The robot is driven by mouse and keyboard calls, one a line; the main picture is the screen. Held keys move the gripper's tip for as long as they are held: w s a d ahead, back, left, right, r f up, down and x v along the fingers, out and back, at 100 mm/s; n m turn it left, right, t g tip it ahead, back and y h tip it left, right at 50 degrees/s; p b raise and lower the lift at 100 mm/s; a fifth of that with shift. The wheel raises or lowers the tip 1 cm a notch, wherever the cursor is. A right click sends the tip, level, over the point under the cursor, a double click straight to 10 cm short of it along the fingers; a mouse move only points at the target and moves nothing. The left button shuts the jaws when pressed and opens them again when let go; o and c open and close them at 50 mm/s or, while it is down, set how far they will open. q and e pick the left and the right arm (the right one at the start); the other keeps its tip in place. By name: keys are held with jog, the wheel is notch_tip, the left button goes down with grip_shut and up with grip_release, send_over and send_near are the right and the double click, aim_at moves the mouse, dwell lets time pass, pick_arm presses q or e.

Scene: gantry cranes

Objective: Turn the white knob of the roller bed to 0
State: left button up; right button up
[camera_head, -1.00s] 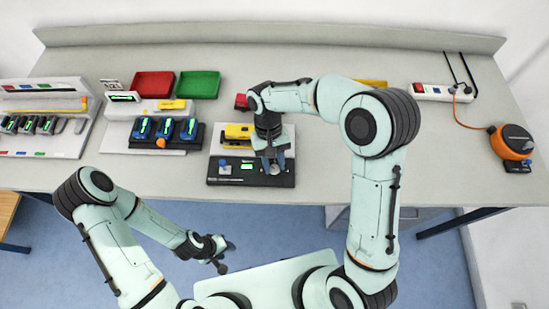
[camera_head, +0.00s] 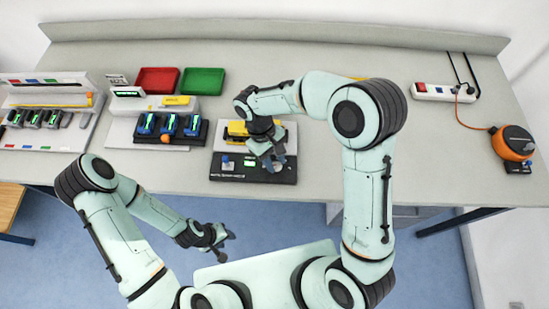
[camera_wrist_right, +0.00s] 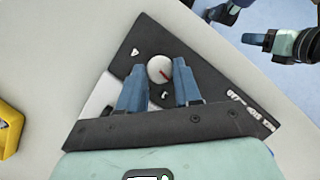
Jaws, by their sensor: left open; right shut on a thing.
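The roller bed's black control panel (camera_head: 228,172) sits at the front edge of the bench, below my right arm. In the right wrist view, the round white knob (camera_wrist_right: 159,69) stands on that panel with a red pointer line slanting to the lower right. Small white marks are printed beside it. My right gripper (camera_wrist_right: 158,72) is shut on the knob, one blue finger on each side. In the head view, my right gripper (camera_head: 272,156) comes down tilted over the panel's right part and hides most of the knob. My left gripper (camera_head: 222,240) is open and empty, over the floor.
A yellow block (camera_head: 237,129) lies behind the panel. To the left are a station with blue units (camera_head: 170,125), a red tray (camera_head: 157,80) and a green tray (camera_head: 202,81). A power strip (camera_head: 443,92) and an orange reel (camera_head: 512,142) lie far right. The bench's right middle is clear.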

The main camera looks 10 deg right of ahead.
jog(key=o, duration=1)
jog(key=shift+o, duration=0.2)
jog(key=v, duration=1.3)
jog(key=shift+r, duration=0.2)
jog(key=shift+a, duration=0.1)
